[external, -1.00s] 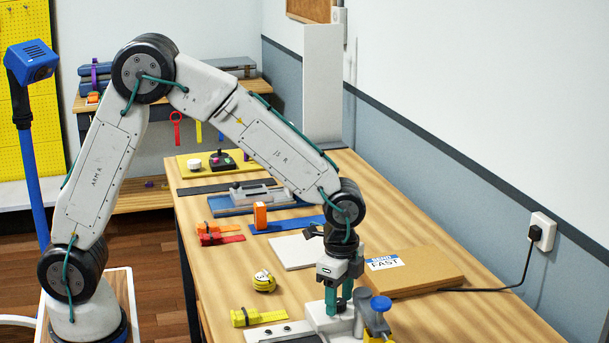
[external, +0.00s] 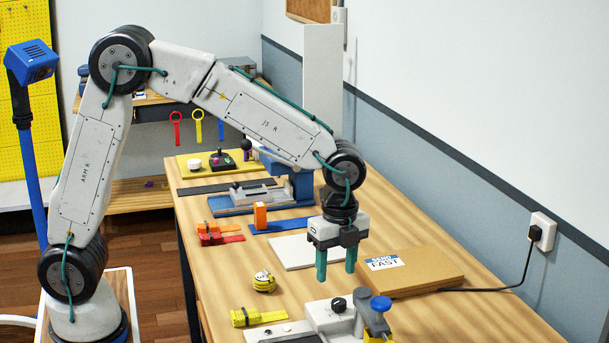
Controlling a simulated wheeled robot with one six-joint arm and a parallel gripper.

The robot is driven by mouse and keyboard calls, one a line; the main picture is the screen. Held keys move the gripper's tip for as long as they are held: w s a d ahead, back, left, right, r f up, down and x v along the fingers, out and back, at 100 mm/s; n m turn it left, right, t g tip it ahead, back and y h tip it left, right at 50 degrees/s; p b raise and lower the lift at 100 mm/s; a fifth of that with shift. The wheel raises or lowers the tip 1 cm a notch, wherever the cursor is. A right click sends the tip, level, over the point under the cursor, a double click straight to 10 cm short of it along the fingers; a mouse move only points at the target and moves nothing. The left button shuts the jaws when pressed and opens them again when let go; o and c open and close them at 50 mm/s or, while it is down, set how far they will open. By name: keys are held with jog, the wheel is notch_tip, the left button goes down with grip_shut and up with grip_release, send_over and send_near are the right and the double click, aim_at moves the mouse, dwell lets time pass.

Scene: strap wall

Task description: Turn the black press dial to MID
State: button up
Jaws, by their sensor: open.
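The black press dial (external: 339,305) sits on top of a light grey press body (external: 322,318) at the bottom of the external view. My gripper (external: 335,270) has two green fingers that point down. It is open and empty, above and apart from the dial, with clear space between the fingertips and the dial. A blue knob (external: 380,304) stands just right of the dial on the same machine.
A cardboard box (external: 425,273) with a label lies right of my gripper. A white plate (external: 295,252) lies behind it. A yellow tape measure (external: 264,281) and a yellow strap (external: 258,317) lie to the left. A black cable (external: 490,290) runs to the wall socket. Bare tabletop lies between them.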

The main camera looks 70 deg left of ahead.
jog(key=s+a+r+n, duration=0.2)
jog(key=s+a+n, duration=0.1)
jog(key=s, duration=0.5)
jog(key=s+a+r+n, duration=0.2)
jog(key=s+n, duration=0.3)
jog(key=s, duration=0.3)
jog(key=s+a+r+n, duration=0.3)
jog(key=s+a+n, duration=0.1)
jog(key=s, duration=0.5)
jog(key=shift+a+n+g, duration=0.25)
jog(key=shift+n+g, duration=0.05)
jog(key=shift+n, duration=0.3)
jog(key=shift+w, duration=0.1)
jog(key=w+d+f+m, duration=0.3)
jog(key=w+m, duration=0.1)
jog(key=w, duration=0.5)
jog(key=w+d+f+m, duration=0.3)
jog(key=w+d+m, duration=0.1)
jog(key=w, duration=0.4)
jog(key=shift+w+m, duration=0.3)
jog(key=shift+w, duration=0.05)
